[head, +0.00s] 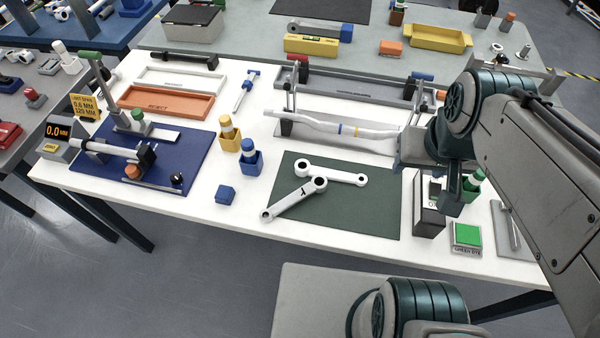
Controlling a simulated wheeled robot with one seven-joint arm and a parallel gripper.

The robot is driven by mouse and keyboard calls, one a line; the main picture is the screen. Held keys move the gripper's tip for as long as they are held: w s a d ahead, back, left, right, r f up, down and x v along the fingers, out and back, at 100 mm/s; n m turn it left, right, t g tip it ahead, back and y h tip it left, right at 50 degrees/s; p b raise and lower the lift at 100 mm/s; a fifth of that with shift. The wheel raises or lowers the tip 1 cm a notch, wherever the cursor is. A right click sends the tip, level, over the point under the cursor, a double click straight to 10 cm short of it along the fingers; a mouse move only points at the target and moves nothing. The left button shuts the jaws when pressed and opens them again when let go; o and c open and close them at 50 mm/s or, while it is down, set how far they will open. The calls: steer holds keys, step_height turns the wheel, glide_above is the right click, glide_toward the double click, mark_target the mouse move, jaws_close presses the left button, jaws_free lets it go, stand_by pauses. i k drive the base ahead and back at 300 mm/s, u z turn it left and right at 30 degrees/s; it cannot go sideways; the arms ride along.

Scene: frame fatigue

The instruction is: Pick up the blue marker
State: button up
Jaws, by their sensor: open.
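A blue holder (250,167) stands on the white table, left of the dark green mat. A short marker (248,148) with a blue band and a pale top stands upright in it; its lower part is hidden. A similar pale-topped marker (227,126) stands in a yellow holder (230,143) just behind. My gripper (449,200) is at the right of the table, over the dark box and near the green-capped bottle, well apart from the blue holder. It is open, with no object visible in it; the arm partly hides the fingers.
A blue block (225,195) lies in front of the blue holder. Two white link arms (313,186) lie on the green mat (370,209). A fixture with a white bar (350,131) stands behind the mat. A dark box (428,212) and a green-topped block (466,236) are at right.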

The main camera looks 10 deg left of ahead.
mark_target(248, 144)
steer(key=u, duration=1.25)
